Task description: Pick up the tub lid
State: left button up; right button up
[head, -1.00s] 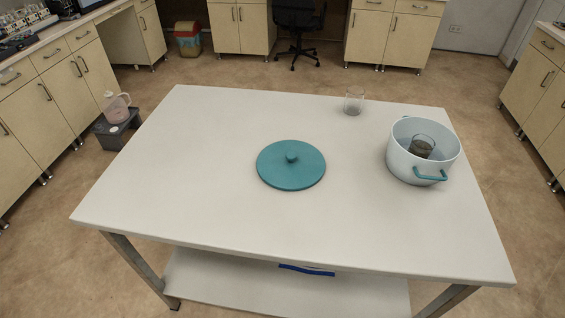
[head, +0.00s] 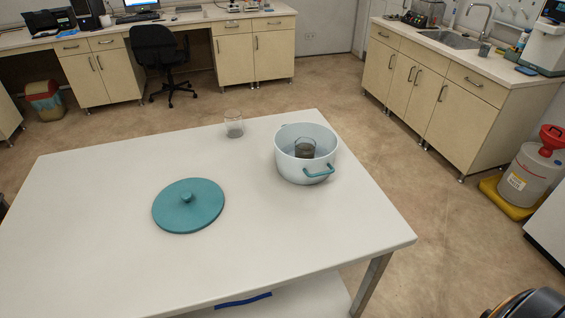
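The tub lid (head: 188,212) is a flat teal disc with a small round knob in its middle. It lies on the white table (head: 330,225), left of the tub. The tub (head: 303,165) is white and round with a teal handle, and stands open near the table's right side. A glass beaker with dark contents (head: 305,149) stands inside the tub. Neither of my grippers shows in the head view.
A clear glass (head: 234,125) stands near the table's back edge. The table top around the lid is bare. A blue strip (head: 243,300) lies on the lower shelf. Counters, a black office chair (head: 163,58) and a grey canister with a red top (head: 533,172) stand around the room.

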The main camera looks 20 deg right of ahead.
aim_at(190, 205)
jog(key=l+u, duration=0.45)
jog(key=k+l+u, duration=0.1)
jog(key=l+u, duration=0.35)
